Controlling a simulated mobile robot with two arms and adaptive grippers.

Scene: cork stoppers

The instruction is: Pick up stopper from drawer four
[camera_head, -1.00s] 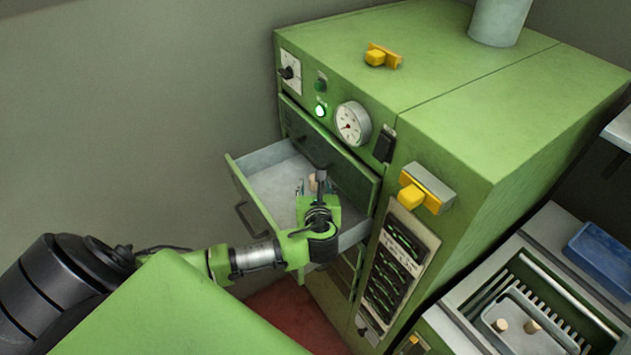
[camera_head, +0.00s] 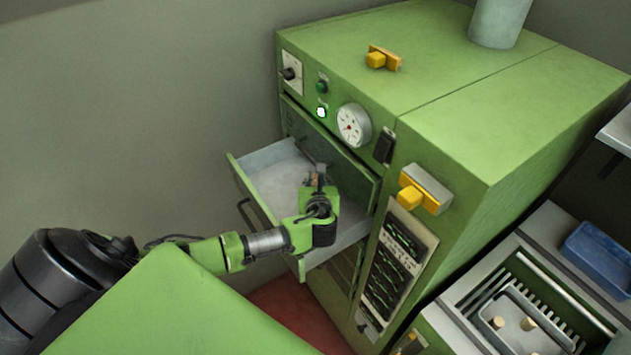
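An open drawer (camera_head: 265,178) with a pale grey inside sticks out from the front of the green cabinet. My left gripper (camera_head: 317,178) reaches into it, over its right part near the cabinet front. A small tan patch, seemingly a cork stopper (camera_head: 314,183), shows at the fingertips, mostly hidden by them. I cannot tell whether the fingers are closed on it or only around it. My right gripper is not in view.
The green cabinet (camera_head: 450,90) carries a gauge, switches and yellow latches.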

